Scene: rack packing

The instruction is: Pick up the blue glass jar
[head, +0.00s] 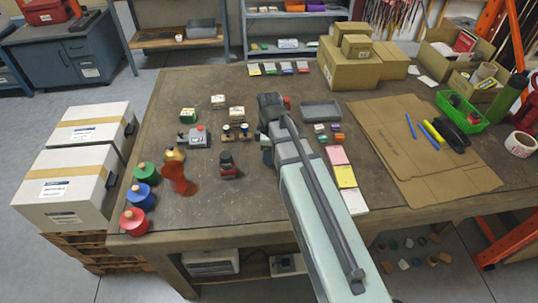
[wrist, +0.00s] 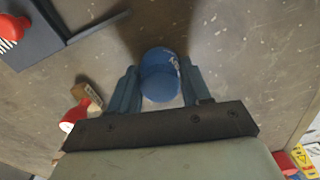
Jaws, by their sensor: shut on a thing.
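In the wrist view my gripper (wrist: 160,88) is shut on a blue round thing, which looks like the blue glass jar (wrist: 159,74), with one finger on each side of it. I see the jar mostly from above, with a small pale mark at its right edge. I cannot tell whether it touches the tabletop. In the head view my arm reaches over the middle of the table and largely hides the gripper and the held jar.
A red-topped piece (wrist: 75,115) lies left of the fingers. A grey device with a red knob (head: 198,137) stands left of my arm. Red (head: 133,221), blue (head: 145,172) and green (head: 146,171) knobbed pieces line the left edge. A grey tray (head: 321,110) and cardboard (head: 400,130) lie right.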

